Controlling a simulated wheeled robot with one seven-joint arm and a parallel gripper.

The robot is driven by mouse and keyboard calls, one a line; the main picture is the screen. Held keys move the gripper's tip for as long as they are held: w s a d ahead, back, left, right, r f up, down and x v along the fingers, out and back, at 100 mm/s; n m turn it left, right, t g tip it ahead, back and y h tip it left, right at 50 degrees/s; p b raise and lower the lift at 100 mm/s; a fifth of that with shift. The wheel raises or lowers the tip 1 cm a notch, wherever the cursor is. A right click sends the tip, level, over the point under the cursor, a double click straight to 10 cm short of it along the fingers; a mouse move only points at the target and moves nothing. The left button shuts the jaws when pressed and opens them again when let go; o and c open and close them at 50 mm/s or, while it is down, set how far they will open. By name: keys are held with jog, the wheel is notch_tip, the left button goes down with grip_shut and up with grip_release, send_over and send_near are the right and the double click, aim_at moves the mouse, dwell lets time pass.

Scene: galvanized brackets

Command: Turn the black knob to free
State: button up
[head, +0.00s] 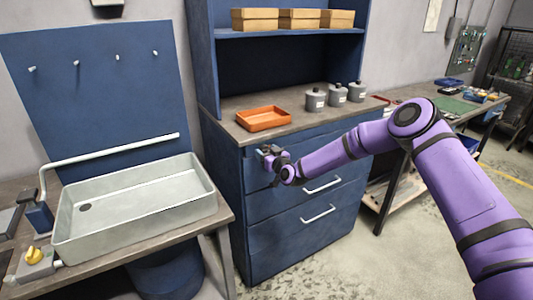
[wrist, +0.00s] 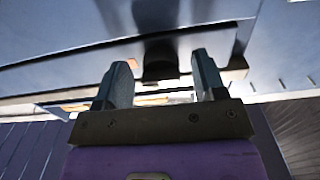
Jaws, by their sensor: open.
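My gripper (head: 268,152) is in front of the top drawer of the blue cabinet, near its upper left part. In the wrist view my gripper (wrist: 160,68) is open, with its two grey fingers apart. A dark block-like part, likely the black knob (wrist: 160,54), shows between and beyond the fingers. It sits against a blue-grey surface, and I see no finger touching it. In the head view I cannot make out the black knob apart from the dark gripper. I cannot read the knob's setting.
The blue cabinet (head: 257,235) has drawers with bar handles. An orange tray (head: 264,119) and several grey canisters (head: 315,100) stand on its top. At left are a grey sink (head: 140,203) and a yellow knob (head: 34,255). Open floor lies at the lower right.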

jog(key=shift+w+a, duration=0.1)
jog(key=shift+w, duration=0.05)
jog(key=shift+c, duration=0.2)
jog(key=c, duration=0.9)
jog(key=shift+o, duration=0.2)
